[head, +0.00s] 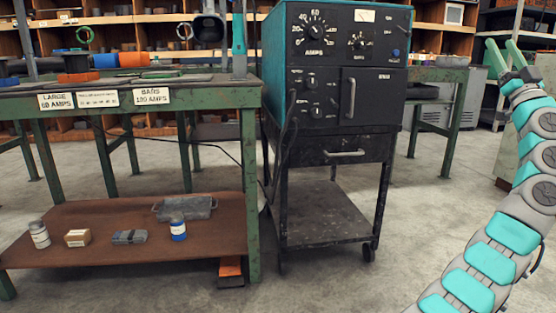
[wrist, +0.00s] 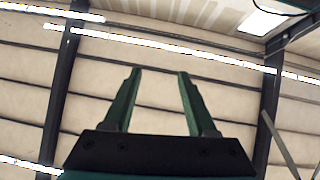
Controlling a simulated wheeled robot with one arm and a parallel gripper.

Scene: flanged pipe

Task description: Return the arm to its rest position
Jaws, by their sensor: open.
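My gripper (head: 502,56) is at the upper right of the head view, at the end of my raised grey and teal arm. Its two green fingers point up and stand apart with nothing between them. In the wrist view my gripper (wrist: 158,78) is also open and empty, with the wall and roof beams of the hall behind it. The arm is clear of the bench and the welding machine, off to their right.
A green workbench (head: 257,130) with labels and a brown lower shelf (head: 110,225) stands at left. A black welding machine (head: 330,100) on a wheeled cart (head: 325,225) stands in the middle. Shelving (head: 120,38) lines the back. Concrete floor is clear right of the cart.

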